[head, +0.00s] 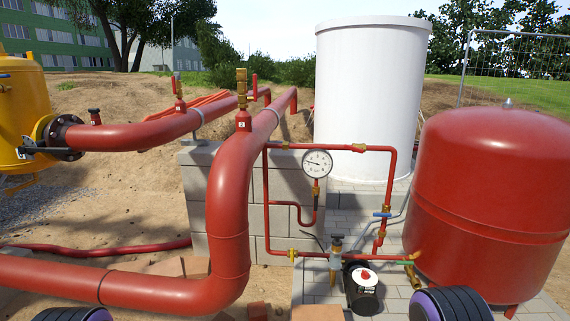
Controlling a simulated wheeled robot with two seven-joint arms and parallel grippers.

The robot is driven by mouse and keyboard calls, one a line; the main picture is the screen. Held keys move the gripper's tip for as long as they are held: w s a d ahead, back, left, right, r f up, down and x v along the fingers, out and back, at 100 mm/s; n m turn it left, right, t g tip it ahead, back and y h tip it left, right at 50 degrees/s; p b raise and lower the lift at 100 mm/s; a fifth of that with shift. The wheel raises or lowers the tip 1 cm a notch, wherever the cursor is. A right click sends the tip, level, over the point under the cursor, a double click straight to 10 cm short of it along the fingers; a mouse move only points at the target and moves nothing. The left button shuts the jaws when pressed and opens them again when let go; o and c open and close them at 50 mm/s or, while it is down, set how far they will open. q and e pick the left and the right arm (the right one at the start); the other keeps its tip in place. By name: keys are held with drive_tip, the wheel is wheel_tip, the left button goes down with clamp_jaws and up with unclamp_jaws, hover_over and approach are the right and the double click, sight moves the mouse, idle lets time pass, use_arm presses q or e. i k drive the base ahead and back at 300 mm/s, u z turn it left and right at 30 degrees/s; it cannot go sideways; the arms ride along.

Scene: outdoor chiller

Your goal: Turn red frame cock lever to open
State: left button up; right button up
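A thin red pipe frame (328,148) stands in the middle, with a round white pressure gauge (317,163) on it. On its right leg is a valve with a blue lever (382,214), lying roughly level across the pipe. A green lever (404,263) sits low at the right, by the red tank. A small yellow fitting (292,254) is on the bottom left of the frame. I cannot tell for sure which of these is the task's cock lever, nor whether any valve is open. Neither of my grippers is in view.
A big red tank (490,190) stands close at the right, and a white cylinder (368,95) behind. Thick red pipe (228,195) blocks the left. A black and white pump (363,290) sits low in front of the frame. A grey block wall (198,165) stands behind the pipes.

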sight(359, 150)
drive_tip(key=u, duration=0.55)
drive_tip(key=i, duration=1.55)
drive_tip(key=z, duration=0.5)
